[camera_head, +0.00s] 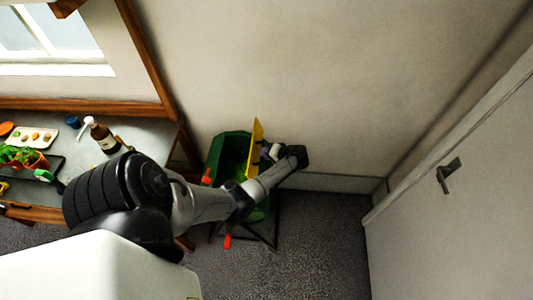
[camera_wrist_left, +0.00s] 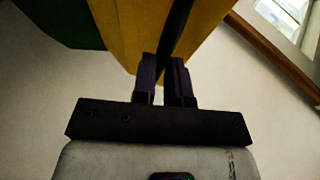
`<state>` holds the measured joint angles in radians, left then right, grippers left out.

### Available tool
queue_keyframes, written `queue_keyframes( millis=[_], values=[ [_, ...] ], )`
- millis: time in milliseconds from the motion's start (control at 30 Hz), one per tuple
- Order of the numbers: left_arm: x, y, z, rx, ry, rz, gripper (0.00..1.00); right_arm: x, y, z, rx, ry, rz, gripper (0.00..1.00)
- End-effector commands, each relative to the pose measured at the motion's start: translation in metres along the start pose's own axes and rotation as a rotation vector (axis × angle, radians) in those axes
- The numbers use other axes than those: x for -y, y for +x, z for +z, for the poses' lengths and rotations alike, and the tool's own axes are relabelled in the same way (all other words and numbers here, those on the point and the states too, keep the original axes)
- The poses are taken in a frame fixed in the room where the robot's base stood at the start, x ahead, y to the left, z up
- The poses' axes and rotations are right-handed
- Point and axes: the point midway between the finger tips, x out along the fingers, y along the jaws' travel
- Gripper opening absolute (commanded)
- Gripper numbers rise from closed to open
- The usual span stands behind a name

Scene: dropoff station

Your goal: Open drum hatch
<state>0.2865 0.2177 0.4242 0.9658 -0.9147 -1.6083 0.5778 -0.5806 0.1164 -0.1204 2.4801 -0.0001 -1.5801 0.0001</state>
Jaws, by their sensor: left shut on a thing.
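The green drum (camera_head: 229,145) stands on a dark frame near the wall in the head view, its top opening visible. Its yellow hatch (camera_head: 256,140) stands up steeply at the right side of the opening. The hatch fills the upper middle of the left wrist view (camera_wrist_left: 131,28), with part of the green drum (camera_wrist_left: 62,22) at upper left. My left gripper (camera_wrist_left: 165,78) is shut on the yellow hatch, its two dark fingers on either side of the hatch's edge. In the head view my left gripper (camera_head: 267,153) is on the hatch's right side. My right gripper is not seen.
The wall is close behind the drum. A door with a handle (camera_head: 449,175) is at right; carpet (camera_head: 318,240) between is clear.

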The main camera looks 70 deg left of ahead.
Motion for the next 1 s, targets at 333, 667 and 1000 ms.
queue_keyframes(
  millis=[333, 667, 1000],
  values=[
    [-0.001, 0.002, 0.001, 0.002, 0.003, 0.000, 0.25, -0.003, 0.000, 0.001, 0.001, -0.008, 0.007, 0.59],
    [0.000, 0.000, 0.000, 0.000, 0.001, 0.000, 0.39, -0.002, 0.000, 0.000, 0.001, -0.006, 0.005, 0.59],
    [-0.001, -0.032, 0.000, -0.001, -0.001, 0.003, 0.39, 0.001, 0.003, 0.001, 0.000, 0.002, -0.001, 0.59]
  ],
)
